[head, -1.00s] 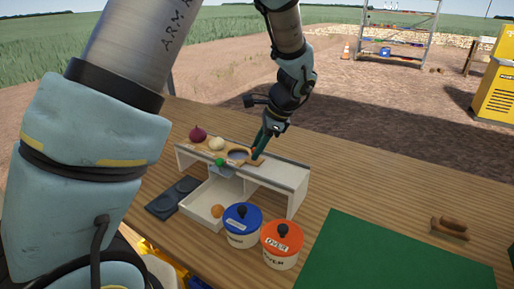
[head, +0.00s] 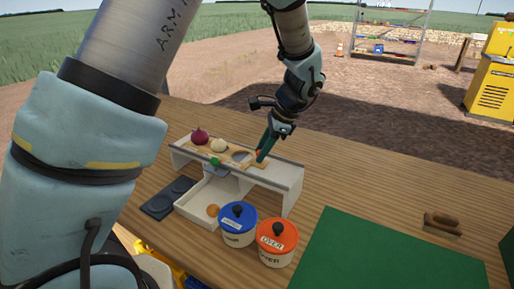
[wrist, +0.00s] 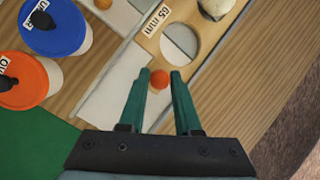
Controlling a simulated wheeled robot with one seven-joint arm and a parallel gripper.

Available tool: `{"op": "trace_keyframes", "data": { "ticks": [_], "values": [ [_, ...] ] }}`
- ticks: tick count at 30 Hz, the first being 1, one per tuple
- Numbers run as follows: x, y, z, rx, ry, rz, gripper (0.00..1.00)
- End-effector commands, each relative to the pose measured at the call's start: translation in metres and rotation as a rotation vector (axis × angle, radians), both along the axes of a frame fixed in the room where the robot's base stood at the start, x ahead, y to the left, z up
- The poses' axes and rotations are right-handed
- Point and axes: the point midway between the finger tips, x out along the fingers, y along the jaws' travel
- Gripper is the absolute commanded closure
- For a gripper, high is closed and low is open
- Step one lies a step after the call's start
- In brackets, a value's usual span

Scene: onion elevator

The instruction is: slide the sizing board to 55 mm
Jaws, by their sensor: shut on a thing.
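The wooden sizing board (head: 230,151) lies along the top of a white raised stand (head: 285,177). In the wrist view the board (wrist: 205,20) shows a round hole (wrist: 180,42) beside a "65 mm" label (wrist: 158,20). An orange knob (wrist: 160,80) stands at the board's end. My gripper (head: 263,155) reaches down there, and in the wrist view its two green fingers (wrist: 160,83) are shut on the knob, one on each side. A red onion (head: 200,136) and a pale onion (head: 219,145) sit at the board's left part.
A small green piece (head: 215,161) is at the stand's front edge. A white tray (head: 188,207) below holds an orange-brown ball (head: 213,210). Blue-lidded (head: 238,225) and orange-lidded (head: 277,243) pots stand in front. A green mat (head: 385,255) and a brush (head: 442,225) lie right.

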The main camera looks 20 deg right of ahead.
Motion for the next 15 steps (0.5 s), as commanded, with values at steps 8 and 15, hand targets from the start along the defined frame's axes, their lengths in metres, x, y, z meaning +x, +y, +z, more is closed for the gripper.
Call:
{"op": "trace_keyframes", "data": {
  "ticks": [8,15],
  "values": [
    [-0.013,-0.01,0.0,0.001,0.001,0.0,1.0],
    [-0.024,-0.019,0.0,0.001,0.001,0.0,1.0]
  ]
}}
